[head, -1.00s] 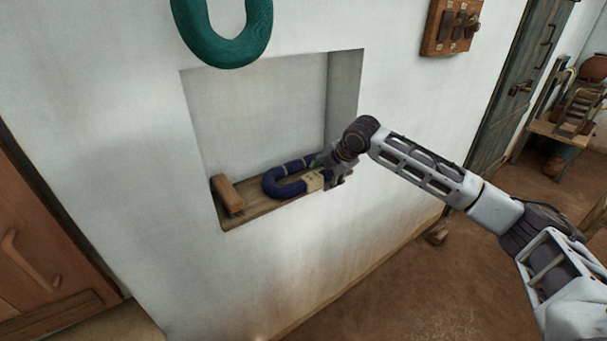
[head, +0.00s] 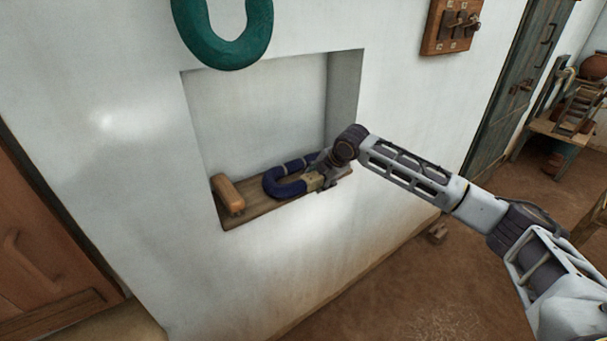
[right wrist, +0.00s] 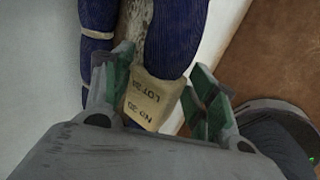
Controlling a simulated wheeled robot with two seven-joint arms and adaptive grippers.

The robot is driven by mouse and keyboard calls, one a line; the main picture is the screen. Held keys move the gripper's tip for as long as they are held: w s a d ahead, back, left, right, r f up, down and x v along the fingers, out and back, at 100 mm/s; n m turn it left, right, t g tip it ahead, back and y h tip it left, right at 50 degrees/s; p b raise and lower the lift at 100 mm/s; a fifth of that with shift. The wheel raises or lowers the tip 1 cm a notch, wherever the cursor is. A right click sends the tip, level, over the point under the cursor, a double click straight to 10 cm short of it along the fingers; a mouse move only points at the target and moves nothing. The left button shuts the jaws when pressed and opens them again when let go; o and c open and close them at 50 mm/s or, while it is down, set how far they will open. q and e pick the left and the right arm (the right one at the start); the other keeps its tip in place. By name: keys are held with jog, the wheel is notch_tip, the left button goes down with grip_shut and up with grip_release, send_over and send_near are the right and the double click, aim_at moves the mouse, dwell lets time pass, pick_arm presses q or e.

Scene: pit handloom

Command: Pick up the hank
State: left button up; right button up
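A dark blue hank (head: 285,181), bent in a U, lies on the wooden shelf of the wall niche. A cream tag (right wrist: 150,98) marked "No 30 LOT" wraps one of its limbs (right wrist: 176,40). My right gripper (head: 322,176) reaches into the niche at the hank's right end. In the right wrist view the gripper (right wrist: 160,78) is open, with green-padded fingers on either side of the tagged limb and gaps showing. Part of the hank is hidden behind the gripper in the head view. My left gripper is not in view.
A brown wooden block (head: 229,195) lies at the shelf's (head: 255,209) left end. A teal hank (head: 228,42) hangs on the wall above the niche. A wooden switch board (head: 452,26) is mounted at upper right. The floor (head: 400,300) below is mostly clear.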

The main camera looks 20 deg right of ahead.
jog(key=c, duration=0.8)
jog(key=shift+r, duration=0.1)
jog(key=shift+r+b, duration=0.4)
jog(key=shift+r, duration=4.55)
